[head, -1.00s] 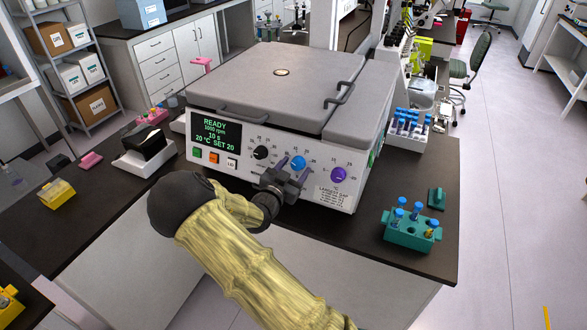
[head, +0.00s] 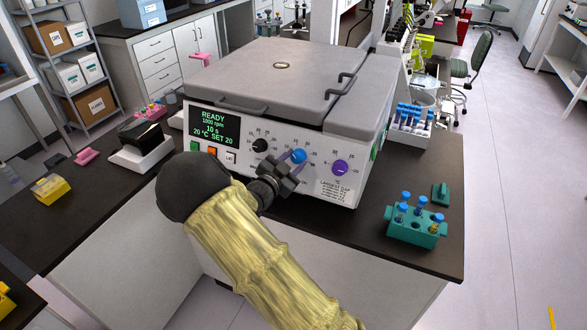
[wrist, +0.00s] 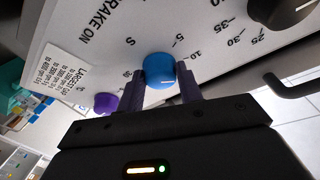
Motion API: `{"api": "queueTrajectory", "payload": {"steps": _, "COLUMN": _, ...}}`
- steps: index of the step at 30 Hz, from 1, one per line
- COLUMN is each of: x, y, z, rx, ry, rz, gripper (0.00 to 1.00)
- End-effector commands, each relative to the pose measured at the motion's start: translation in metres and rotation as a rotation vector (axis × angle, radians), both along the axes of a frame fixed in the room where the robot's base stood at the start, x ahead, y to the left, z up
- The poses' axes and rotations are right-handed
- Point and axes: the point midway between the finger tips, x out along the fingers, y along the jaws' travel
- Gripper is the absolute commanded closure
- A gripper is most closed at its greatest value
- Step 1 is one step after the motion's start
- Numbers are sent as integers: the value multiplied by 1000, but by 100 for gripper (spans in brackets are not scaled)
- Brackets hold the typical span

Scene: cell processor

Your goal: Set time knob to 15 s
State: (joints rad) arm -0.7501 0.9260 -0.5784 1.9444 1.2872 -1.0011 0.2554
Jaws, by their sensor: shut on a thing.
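The cell processor (head: 275,90) is a grey and white box on the dark bench. Its green display (head: 212,126) reads READY, 1000 rpm, 10 s, 20 °C SET 20. The blue knob (head: 298,156) is the middle of three knobs; it also shows in the wrist view (wrist: 159,70). My gripper (head: 286,168) is at the front panel, and in the wrist view its two fingers (wrist: 163,85) stand on either side of the blue knob, shut on it. Numbers 5 and 10 show near the knob. The knob's pointer is hard to make out.
A black knob (head: 260,146) is left of the blue one and a purple knob (head: 340,167) right of it. Green, orange and white buttons sit below the display. A teal tube rack (head: 416,232) stands on the bench at right.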

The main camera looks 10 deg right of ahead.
Motion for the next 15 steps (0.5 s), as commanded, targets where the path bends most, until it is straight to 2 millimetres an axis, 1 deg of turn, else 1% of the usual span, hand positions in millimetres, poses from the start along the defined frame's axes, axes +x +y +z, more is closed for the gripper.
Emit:
{"api": "queueTrajectory", "payload": {"steps": 1, "x": 0, "y": 0, "z": -5, "rx": 33, "ry": -26, "rz": -13, "gripper": 87}}
{"api": "queueTrajectory", "payload": {"steps": 15, "x": 2, "y": 2, "z": 0, "rx": 315, "ry": -231, "rz": -130, "gripper": 87}}
